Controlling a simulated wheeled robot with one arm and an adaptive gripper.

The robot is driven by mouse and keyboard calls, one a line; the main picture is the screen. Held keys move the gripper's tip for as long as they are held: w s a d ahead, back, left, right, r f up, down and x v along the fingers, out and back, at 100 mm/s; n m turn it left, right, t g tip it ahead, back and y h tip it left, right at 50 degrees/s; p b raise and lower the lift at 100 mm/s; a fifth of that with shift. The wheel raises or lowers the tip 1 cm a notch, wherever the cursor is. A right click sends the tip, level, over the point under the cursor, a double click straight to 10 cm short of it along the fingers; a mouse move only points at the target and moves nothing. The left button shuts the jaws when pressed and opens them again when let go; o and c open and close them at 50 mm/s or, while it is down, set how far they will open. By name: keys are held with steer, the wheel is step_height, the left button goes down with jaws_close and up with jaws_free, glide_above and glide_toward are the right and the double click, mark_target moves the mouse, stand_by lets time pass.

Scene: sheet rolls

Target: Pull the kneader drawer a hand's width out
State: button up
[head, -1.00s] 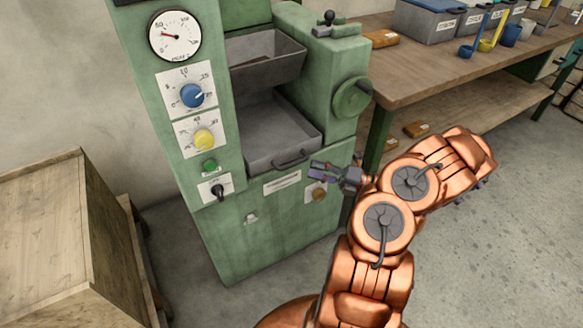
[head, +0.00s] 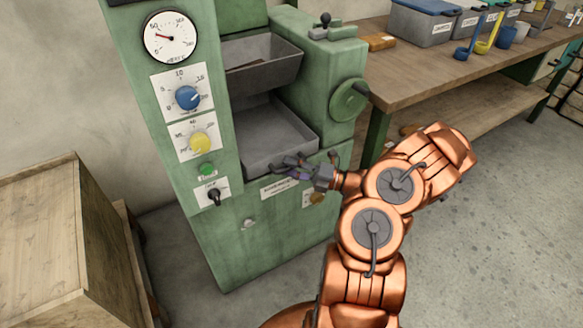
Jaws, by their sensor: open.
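The kneader (head: 245,240) is a green machine in the middle of the head view. Its grey drawer (head: 268,138) is an open metal tray below a tilted grey hopper (head: 262,60). The drawer's handle is on its front lip and is partly hidden by my gripper (head: 285,167). My gripper is open, with its fingers pointing left at the handle. I cannot tell whether the fingers touch the handle or are around it.
A wooden crate (head: 40,235) stands at the left. A workbench (head: 440,65) with grey bins and scoops is at the right. A green handwheel (head: 349,100) sticks out on the kneader's right. Grey floor is clear at the right.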

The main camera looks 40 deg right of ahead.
jaws_close()
stand_by(0.6)
